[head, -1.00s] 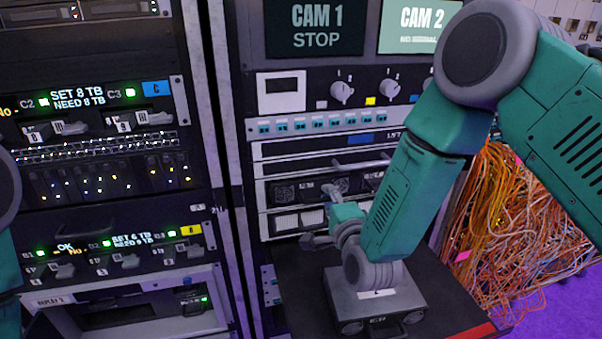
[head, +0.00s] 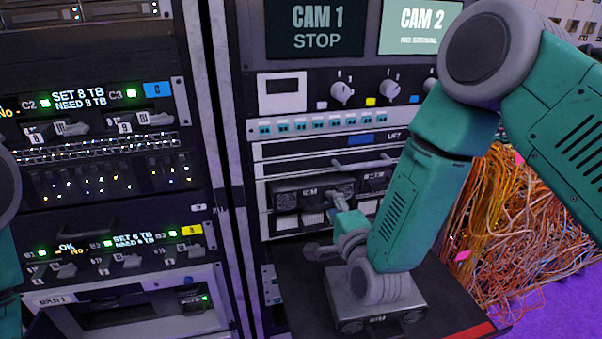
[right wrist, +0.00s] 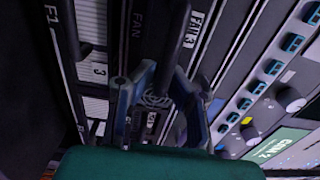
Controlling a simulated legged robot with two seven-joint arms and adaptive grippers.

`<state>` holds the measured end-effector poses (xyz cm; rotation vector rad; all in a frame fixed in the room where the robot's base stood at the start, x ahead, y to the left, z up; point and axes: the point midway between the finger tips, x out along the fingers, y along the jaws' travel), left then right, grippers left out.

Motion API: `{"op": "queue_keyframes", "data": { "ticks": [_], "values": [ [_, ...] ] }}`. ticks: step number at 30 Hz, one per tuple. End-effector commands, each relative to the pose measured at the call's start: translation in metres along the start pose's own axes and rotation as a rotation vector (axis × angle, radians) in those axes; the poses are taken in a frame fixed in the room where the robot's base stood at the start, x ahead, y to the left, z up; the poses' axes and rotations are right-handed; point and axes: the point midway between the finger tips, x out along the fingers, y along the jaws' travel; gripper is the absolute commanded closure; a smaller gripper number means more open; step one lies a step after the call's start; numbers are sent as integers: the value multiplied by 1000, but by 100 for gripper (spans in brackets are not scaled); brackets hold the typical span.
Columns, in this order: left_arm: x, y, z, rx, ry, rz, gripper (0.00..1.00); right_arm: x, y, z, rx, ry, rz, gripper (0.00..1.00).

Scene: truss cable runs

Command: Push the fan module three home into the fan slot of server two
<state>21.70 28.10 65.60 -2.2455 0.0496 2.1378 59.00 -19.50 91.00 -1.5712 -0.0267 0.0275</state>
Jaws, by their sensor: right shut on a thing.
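The right gripper (head: 340,201) is at the front of server two (head: 284,202), low in the rack beneath the LIFT-labelled unit. In the right wrist view its two grey fingers (right wrist: 163,95) are closed about a dark part of fan module three (right wrist: 157,98), whose round grille shows between them. A FAN 3 label (right wrist: 196,30) is beside it. The fingers and arm hide much of the module and slot, so I cannot tell how deep it sits. The left gripper is out of view; only part of my left arm shows at the left edge.
Tangled orange cables (head: 520,230) hang at the right. A second rack (head: 95,215) with drive bays and lit displays fills the left.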

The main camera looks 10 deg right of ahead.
Motion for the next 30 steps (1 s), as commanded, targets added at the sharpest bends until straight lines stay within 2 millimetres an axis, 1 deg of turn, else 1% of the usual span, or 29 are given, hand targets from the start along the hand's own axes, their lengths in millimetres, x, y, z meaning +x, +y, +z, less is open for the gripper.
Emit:
{"op": "queue_keyframes", "data": {
  "ticks": [18,29,30],
  "values": [
    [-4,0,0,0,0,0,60,-34,-1,0,1,0,-1,100],
    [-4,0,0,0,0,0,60,-37,-1,0,1,0,-2,100],
    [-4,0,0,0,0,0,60,-37,-1,0,1,0,-2,75]
  ]
}}
